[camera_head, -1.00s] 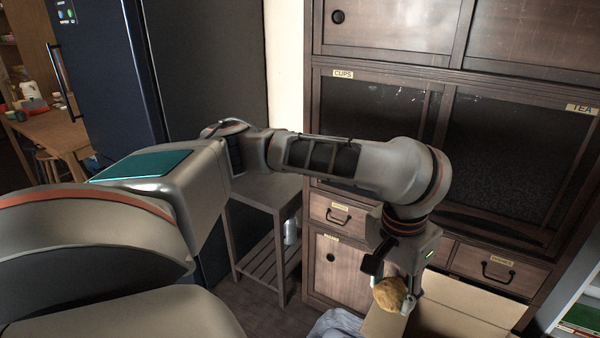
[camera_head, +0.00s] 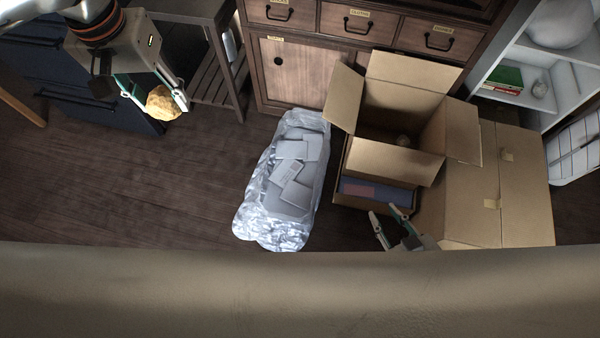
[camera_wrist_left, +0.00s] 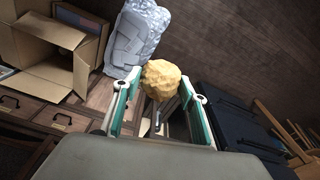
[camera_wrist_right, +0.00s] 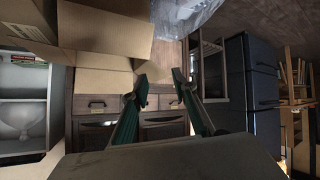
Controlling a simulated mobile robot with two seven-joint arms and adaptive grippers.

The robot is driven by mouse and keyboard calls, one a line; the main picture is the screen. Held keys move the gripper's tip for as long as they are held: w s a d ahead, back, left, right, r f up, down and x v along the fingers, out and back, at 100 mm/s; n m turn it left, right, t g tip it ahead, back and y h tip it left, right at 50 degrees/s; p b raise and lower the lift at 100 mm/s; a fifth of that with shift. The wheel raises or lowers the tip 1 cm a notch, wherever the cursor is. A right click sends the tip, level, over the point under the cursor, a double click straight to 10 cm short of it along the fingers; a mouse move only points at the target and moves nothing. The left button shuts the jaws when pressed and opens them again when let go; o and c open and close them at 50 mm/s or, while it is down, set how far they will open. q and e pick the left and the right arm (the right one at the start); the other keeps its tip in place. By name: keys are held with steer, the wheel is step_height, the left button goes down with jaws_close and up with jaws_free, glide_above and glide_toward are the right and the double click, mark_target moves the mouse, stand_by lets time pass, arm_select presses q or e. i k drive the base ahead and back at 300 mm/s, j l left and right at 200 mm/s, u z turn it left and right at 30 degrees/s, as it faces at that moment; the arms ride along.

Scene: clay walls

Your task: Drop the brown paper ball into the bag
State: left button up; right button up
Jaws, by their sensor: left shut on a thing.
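The brown paper ball (camera_head: 162,102) is crumpled and yellowish brown. My left gripper (camera_head: 158,100) is shut on it at the upper left of the head view, above the floor. In the left wrist view the ball (camera_wrist_left: 164,79) sits between the two fingertips. The bag (camera_head: 290,165) is clear crinkled plastic with grey flat pieces in it, lying on the floor in the middle of the head view, to the right of the ball. It also shows in the left wrist view (camera_wrist_left: 137,38). My right gripper (camera_head: 388,218) is open and empty, low beside the cardboard boxes.
An open cardboard box (camera_head: 400,110) stands right of the bag, with another carton (camera_head: 500,190) beside it. A wooden cabinet (camera_head: 305,72) and a slatted side table (camera_head: 205,60) stand behind. White shelves (camera_head: 525,65) are at the right. The floor left of the bag is clear.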

mark_target(298, 168)
steer(key=k, duration=0.25)
steer(key=i+l+z, duration=0.1)
steer(key=l, duration=0.3)
steer(key=i+l+z, duration=0.1)
steer(key=i+l, duration=0.2)
steer(key=i+l+z, duration=0.1)
steer(key=l, duration=0.3)
steer(key=i, duration=0.1)
